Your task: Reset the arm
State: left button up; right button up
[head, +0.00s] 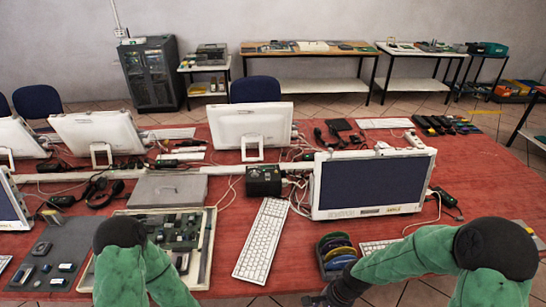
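My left arm (125,262) shows at the lower left as green sleeve sections with a black joint, bent over the open case of circuit boards. Its gripper is below the picture's edge. My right arm (415,258) comes in from the lower right, with a black joint and a green forearm pointing left. Its dark wrist end (343,287) reaches the bottom edge beside the rack of coloured discs. What shows of the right gripper (315,300) is dark and cut off, so its fingers cannot be made out.
A red table (225,255) carries a white keyboard (262,240), a monitor (372,183), a black box (263,181), a disc rack (336,252), an open case of circuit boards (206,244) and a grey mat with small parts (62,240). Tangled cables run between monitors. Bare red cloth lies around the keyboard.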

jog(key=s+a+f+n, duration=0.5)
jog(key=s+f+n, duration=0.2)
jog(key=f, duration=0.6)
jog(key=shift+s+a+y, duration=0.15)
jog(key=shift+s+y, duration=0.25)
jog(key=shift+s, duration=0.8)
jog(key=shift+w+a, duration=0.1)
